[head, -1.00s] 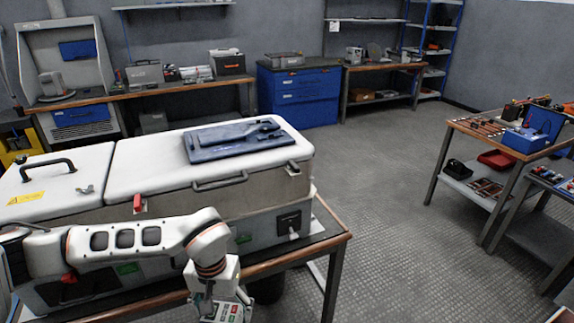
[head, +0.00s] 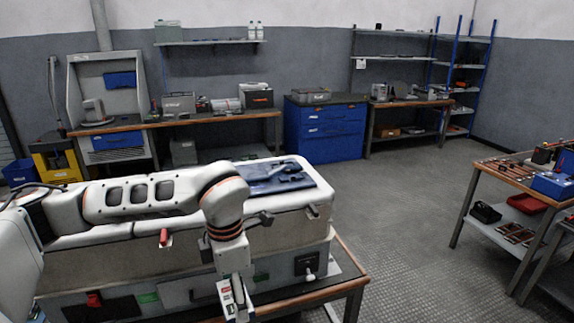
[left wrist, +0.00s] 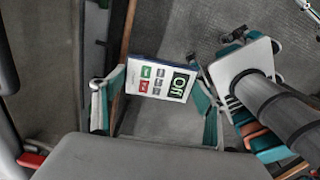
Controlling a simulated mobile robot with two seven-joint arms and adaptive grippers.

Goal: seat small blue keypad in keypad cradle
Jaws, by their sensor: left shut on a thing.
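The small keypad (left wrist: 161,80) is in the left wrist view, with a white face, a blue edge, a dark green display and red, green and grey buttons. My left gripper (left wrist: 155,98) is shut on it, with a teal-sided finger at each side. In the head view the keypad (head: 226,297) shows as a narrow pale piece, tilted, at my left gripper (head: 233,300) in front of the white cabinet (head: 125,262). I cannot pick out the keypad cradle in either view. My right gripper is in neither view.
The cabinet stands on a table with a dark top (head: 343,272). Its front has a dark panel (head: 306,263) with a handle, a red piece (head: 94,299) and green labels. A dark blue tray (head: 270,177) lies on its lid. Open floor (head: 420,235) lies to the right.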

